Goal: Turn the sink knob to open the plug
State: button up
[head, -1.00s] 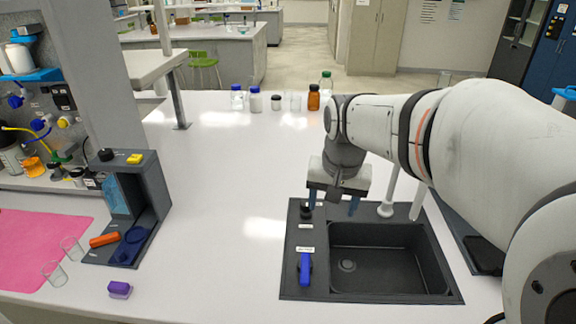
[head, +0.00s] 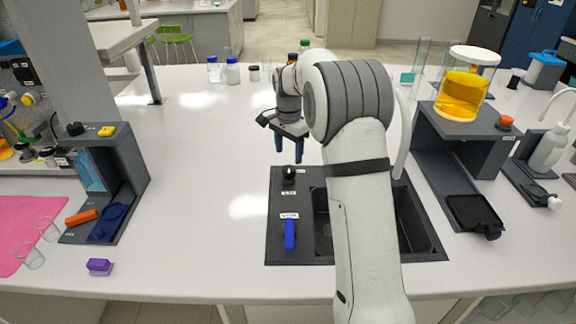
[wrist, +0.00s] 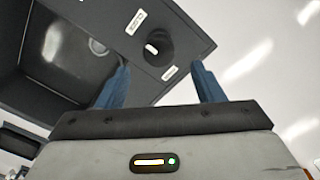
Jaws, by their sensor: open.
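The dark sink (head: 420,222) is set in the white bench, partly hidden behind my arm. A round black knob (head: 289,177) stands on its left panel, and a blue handle (head: 290,236) sits nearer me on the same panel. My gripper (head: 289,152) is open and empty, fingers pointing down, just behind and above the black knob. In the wrist view the black knob (wrist: 155,45) shows beyond and between the fingertips (wrist: 160,67), apart from them. The round drain (wrist: 97,46) lies in the basin.
A dark stand (head: 125,175) is at left, with glass cups (head: 32,257) and a purple block (head: 99,267) nearby. A stand with a yellow-filled jar (head: 462,95) is right of the sink. Bottles (head: 232,72) stand at the back. The bench left of the sink is clear.

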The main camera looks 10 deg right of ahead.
aim_at(289, 168)
notch_tip(289, 168, down, 6)
jog(key=shift+r, duration=0.15)
jog(key=shift+c, duration=0.4)
jog(key=c, duration=0.9)
